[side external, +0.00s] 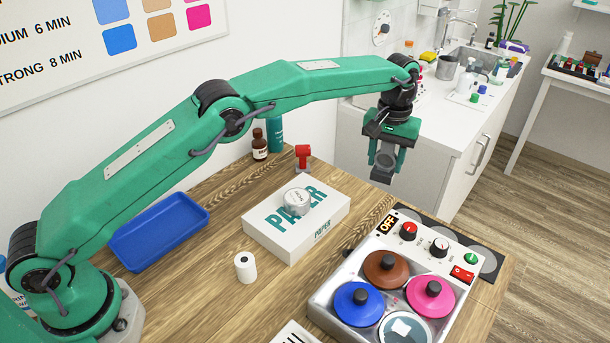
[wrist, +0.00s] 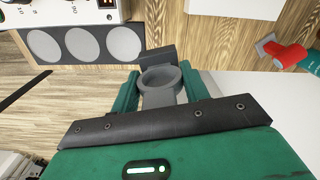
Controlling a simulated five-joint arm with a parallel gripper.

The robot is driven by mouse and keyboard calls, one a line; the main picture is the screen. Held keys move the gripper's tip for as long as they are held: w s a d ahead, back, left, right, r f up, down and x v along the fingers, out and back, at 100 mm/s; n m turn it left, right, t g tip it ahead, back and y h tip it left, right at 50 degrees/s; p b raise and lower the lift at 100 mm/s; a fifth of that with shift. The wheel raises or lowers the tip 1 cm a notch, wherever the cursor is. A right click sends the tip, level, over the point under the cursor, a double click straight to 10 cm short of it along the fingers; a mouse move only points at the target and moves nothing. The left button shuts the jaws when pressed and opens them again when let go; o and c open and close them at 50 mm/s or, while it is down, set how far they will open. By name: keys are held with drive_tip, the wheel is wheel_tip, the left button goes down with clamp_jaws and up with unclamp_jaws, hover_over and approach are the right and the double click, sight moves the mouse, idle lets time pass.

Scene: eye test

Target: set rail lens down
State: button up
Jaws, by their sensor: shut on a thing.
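The rail lens (side external: 384,164), a grey ring on a small mount, is between the fingers of my gripper (side external: 390,152). It hangs in the air, past the far side of the wooden table in the side view. In the wrist view the lens (wrist: 161,78) shows as a grey ring between the two green fingers of my gripper (wrist: 160,88), which are shut on it. A dark block stands just beyond the ring. A dark mat (side external: 466,239) with grey round spots lies on the table beside the control box; its spots (wrist: 84,44) show at upper left in the wrist view.
The control box (side external: 334,296) with coloured lidded pots stands at the front right. A white paper box (side external: 270,236) with a round item (side external: 296,201) on top, a red tool (side external: 303,154), a blue tray (side external: 150,240) and a white roll (side external: 245,267) are on the table. A white counter stands behind.

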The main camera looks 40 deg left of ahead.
drive_tip(key=shift+a, duration=0.1)
drive_tip(key=shift+s+a+r+n, duration=0.1)
drive_tip(key=shift+a+r+n, duration=0.15)
drive_tip(key=shift+a, duration=0.2)
drive_tip(key=shift+s+a+r+n, duration=0.1)
drive_tip(key=shift+a+n, duration=0.15)
drive_tip(key=shift+a, duration=0.15)
drive_tip(key=s+a+n, duration=1.4)
drive_tip(key=s+a, duration=0.7)
drive_tip(key=shift+w+a+f, duration=0.55)
drive_tip(key=shift+a+f, duration=1.2)
drive_tip(key=shift+a, duration=0.1)
drive_tip(key=shift+w+a+f, duration=0.6)
drive_tip(key=shift+a+f, duration=1.1)
drive_tip(key=shift+a, duration=0.15)
drive_tip(key=shift+w+a+f, duration=0.55)
drive_tip(key=shift+a+f, duration=1.2)
drive_tip(key=shift+a, duration=0.1)
drive_tip(key=shift+f, duration=0.15)
